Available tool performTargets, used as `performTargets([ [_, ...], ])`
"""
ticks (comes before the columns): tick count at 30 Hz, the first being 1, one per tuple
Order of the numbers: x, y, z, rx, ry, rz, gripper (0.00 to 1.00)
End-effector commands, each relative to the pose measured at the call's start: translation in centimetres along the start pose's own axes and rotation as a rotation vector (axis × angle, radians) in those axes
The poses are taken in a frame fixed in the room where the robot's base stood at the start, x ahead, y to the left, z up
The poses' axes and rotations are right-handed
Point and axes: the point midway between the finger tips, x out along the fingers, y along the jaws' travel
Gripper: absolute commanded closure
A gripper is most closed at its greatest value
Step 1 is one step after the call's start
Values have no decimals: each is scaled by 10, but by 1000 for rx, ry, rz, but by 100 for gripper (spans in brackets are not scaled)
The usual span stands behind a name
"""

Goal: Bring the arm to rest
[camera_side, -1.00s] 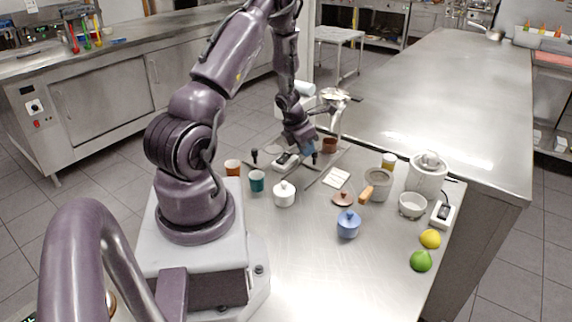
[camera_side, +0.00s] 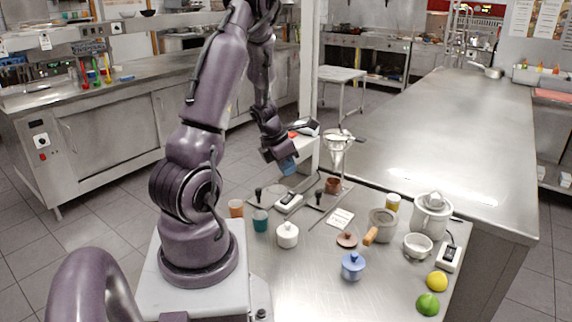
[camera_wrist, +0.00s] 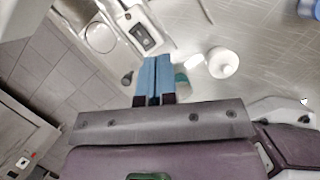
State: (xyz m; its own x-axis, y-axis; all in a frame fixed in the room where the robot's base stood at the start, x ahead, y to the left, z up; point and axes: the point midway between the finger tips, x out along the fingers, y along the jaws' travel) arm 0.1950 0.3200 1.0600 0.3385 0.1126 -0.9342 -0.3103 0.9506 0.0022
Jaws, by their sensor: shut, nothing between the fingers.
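My arm is the purple one on the white base, raised over the far left part of the steel table (camera_side: 315,290). My gripper (camera_side: 288,166) has blue fingertips and hangs in the air above the scale area, apart from the things below. In the wrist view my gripper (camera_wrist: 154,80) shows its two blue fingers pressed together with nothing between them. A white device with a dark display (camera_side: 288,203) lies below it. A teal cup (camera_side: 260,220) and a white lidded pot (camera_side: 287,235) stand nearer the base.
A metal funnel stand (camera_side: 338,150) rises close right of my gripper. Space above the front table is clear.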

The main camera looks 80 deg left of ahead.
Motion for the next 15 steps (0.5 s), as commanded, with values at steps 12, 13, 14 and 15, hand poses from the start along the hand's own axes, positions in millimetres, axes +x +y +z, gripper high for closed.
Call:
performTargets([
  [12, -9, -3, -1, 121, 4, -19, 100],
  [13, -8, -6, -3, 172, 11, -31, 100],
  [14, -8, -9, -6, 230, 19, -48, 100],
  [15, -8, -16, -10, 323, 30, -79, 100],
])
